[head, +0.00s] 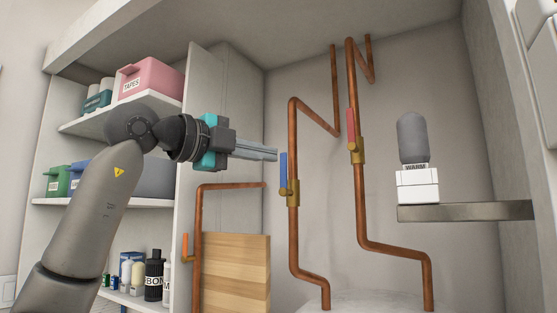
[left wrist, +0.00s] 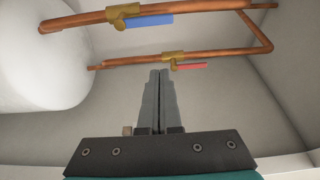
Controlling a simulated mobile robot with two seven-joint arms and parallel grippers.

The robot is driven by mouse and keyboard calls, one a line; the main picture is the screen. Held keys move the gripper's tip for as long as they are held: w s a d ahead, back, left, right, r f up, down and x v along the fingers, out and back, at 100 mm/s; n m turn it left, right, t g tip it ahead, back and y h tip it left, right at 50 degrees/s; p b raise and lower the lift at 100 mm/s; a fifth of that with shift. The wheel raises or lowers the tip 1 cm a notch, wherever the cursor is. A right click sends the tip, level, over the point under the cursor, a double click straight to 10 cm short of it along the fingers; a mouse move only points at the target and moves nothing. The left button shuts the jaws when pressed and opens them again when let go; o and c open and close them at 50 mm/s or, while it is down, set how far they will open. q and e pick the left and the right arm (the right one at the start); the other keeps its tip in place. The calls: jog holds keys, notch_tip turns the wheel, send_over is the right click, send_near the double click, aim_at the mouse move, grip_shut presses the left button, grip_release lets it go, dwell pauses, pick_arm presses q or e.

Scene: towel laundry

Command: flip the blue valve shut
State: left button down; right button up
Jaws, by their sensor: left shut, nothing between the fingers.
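The blue valve handle (head: 283,170) stands upright on a brass valve body (head: 289,194), in line with its vertical copper pipe (head: 293,240). The blue handle also shows in the left wrist view (left wrist: 148,21), lying along its pipe. My left gripper (head: 276,154) is shut and empty, pointing right. In the head view its tips appear just left of the handle's upper part. In the left wrist view the fingertips (left wrist: 159,72) show a gap to the blue handle. My right gripper is not in view.
A red valve handle (head: 351,122) stands upright on another copper pipe to the right. A wooden board (head: 236,275) and an orange-handled pipe (head: 185,247) are below my gripper. Shelves with boxes are at left. A grey ledge (head: 470,211) holds a white-and-grey device (head: 415,160).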

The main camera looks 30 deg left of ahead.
aim_at(283, 163)
pick_arm(q)
jog(key=p+x, duration=0.3)
jog(key=x, duration=0.7)
jog(key=a, duration=0.4)
jog(key=shift+a, duration=0.1)
